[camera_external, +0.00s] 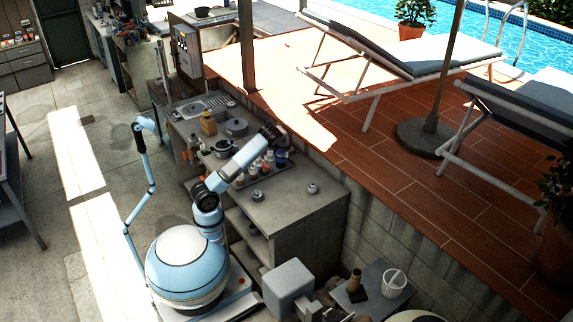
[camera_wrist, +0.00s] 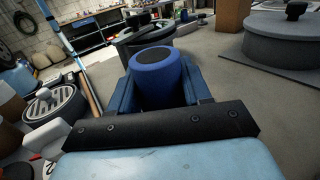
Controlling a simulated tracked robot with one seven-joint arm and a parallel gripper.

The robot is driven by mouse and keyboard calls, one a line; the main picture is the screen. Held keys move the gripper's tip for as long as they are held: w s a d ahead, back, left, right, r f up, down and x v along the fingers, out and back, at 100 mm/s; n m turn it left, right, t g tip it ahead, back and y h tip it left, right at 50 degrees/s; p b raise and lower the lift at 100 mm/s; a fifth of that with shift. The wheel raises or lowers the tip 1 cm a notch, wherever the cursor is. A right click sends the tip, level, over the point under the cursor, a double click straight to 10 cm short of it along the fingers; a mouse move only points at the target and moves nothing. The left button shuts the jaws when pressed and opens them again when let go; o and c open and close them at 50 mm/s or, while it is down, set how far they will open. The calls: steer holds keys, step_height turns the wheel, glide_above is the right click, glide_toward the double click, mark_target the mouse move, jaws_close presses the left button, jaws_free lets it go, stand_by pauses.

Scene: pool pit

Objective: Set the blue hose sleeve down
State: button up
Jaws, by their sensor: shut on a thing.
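The blue hose sleeve (camera_wrist: 158,80) is a short, upright-looking blue cylinder with a dark top, in the middle of the wrist view. My gripper (camera_wrist: 160,68) is shut on it, with one dark blue finger on each side. The sleeve's lower part is hidden by the fingers and the wrist plate, so I cannot tell whether it touches the surface below. In the external view my arm reaches over the grey counter (camera_external: 300,210); the sleeve cannot be made out there.
In the wrist view a large grey lidded pot (camera_wrist: 288,45) stands at the right and a dark round vessel (camera_wrist: 140,38) just beyond the sleeve. A round grate (camera_wrist: 55,103) lies at the left. A tray of small jars (camera_external: 262,168) sits by my arm. The counter's right part is mostly clear.

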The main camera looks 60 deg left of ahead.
steer(key=shift+f, duration=0.5)
steer(key=o, duration=1.1)
